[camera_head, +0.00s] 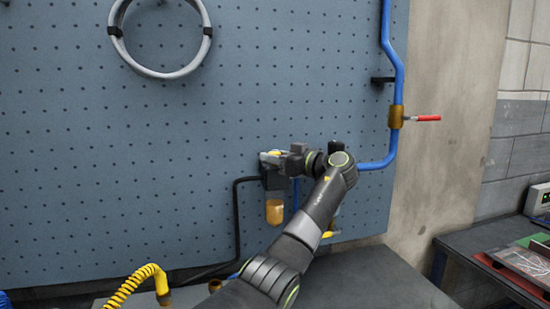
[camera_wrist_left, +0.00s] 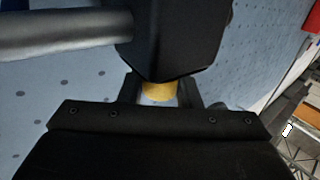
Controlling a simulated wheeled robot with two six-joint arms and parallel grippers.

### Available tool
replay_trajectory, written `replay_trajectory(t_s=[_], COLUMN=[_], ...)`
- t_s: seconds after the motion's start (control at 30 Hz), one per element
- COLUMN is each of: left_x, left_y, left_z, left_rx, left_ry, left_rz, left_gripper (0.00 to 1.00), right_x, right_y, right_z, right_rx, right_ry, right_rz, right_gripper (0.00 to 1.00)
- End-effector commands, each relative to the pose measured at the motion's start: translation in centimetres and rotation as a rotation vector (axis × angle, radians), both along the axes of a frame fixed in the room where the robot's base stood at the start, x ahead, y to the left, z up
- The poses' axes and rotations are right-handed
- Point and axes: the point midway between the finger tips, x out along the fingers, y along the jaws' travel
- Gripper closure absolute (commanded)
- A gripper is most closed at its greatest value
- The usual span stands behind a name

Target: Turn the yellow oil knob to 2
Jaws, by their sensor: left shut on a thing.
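The yellow oil knob (camera_wrist_left: 158,90) sits between the fingers of my left gripper (camera_wrist_left: 160,92) in the left wrist view, under a dark housing. In the head view my left gripper (camera_head: 276,158) is at the top of the oil unit on the blue pegboard, shut on the knob. A bit of yellow (camera_head: 274,153) shows there. An amber bowl (camera_head: 274,212) hangs below the unit. The knob's number marks cannot be read. My right gripper is not in view.
A blue pipe (camera_head: 388,160) with a brass valve and red lever (camera_head: 424,118) runs at the right of the pegboard (camera_head: 130,150). A grey hose loop (camera_head: 128,58) hangs upper left. A coiled yellow hose (camera_head: 135,284) is lower left. A bench (camera_head: 500,240) stands at the right.

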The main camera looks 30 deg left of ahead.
Motion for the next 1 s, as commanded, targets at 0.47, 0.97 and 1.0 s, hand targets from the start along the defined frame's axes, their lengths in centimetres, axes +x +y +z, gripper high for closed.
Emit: replay_trajectory(t_s=[0.47,0.97,1.0], left_x=[0.0,-0.6,-0.8], left_y=[0.0,-8.0,-9.0], left_z=[0.0,-0.4,-0.4], left_rx=[0.0,-0.002,-0.001], left_ry=[0.0,-0.001,-0.002], left_rz=[-0.001,-0.006,-0.006], left_gripper=[0.49,0.49,0.49], right_x=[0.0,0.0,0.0], right_y=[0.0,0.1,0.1], right_z=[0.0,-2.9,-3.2], right_rx=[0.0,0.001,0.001], right_ry=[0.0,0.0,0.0], right_rz=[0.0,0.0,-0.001], right_gripper=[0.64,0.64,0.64])
